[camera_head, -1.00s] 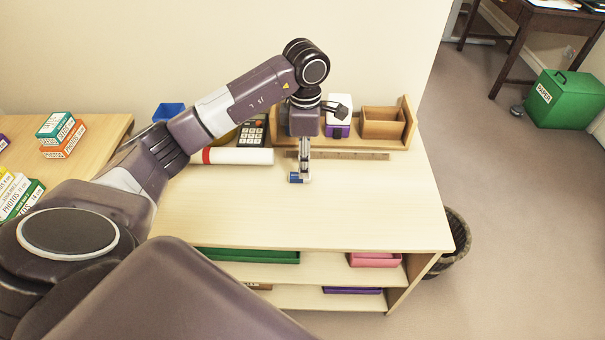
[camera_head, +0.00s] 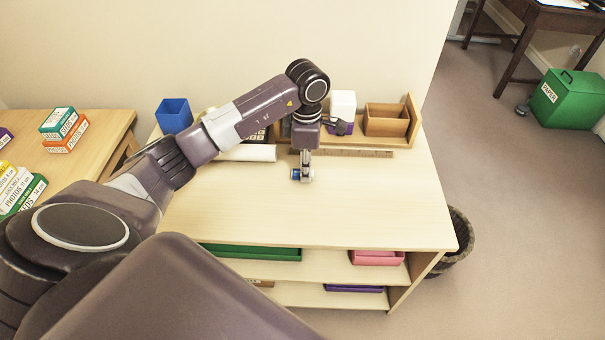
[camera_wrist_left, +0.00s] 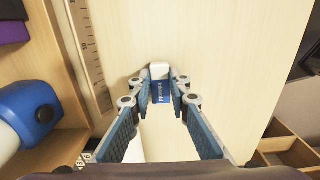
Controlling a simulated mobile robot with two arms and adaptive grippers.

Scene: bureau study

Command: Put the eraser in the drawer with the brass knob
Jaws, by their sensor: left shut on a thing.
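The eraser is a small white block with a blue sleeve; it shows between the fingertips in the left wrist view (camera_wrist_left: 160,88). My left gripper (camera_head: 302,176) is shut on it, low over the middle of the light wood desk top (camera_head: 350,205). I cannot tell whether the eraser still touches the surface. In the left wrist view, the pads of the left gripper (camera_wrist_left: 160,98) press on both sides of the eraser. No drawer with a brass knob can be made out. My right gripper is not in view.
A wooden organizer (camera_head: 387,121), a white block (camera_head: 342,104) and a blue cup (camera_head: 174,116) stand along the wall. The desk top in front is clear. Shelves with trays (camera_head: 250,252) are below.

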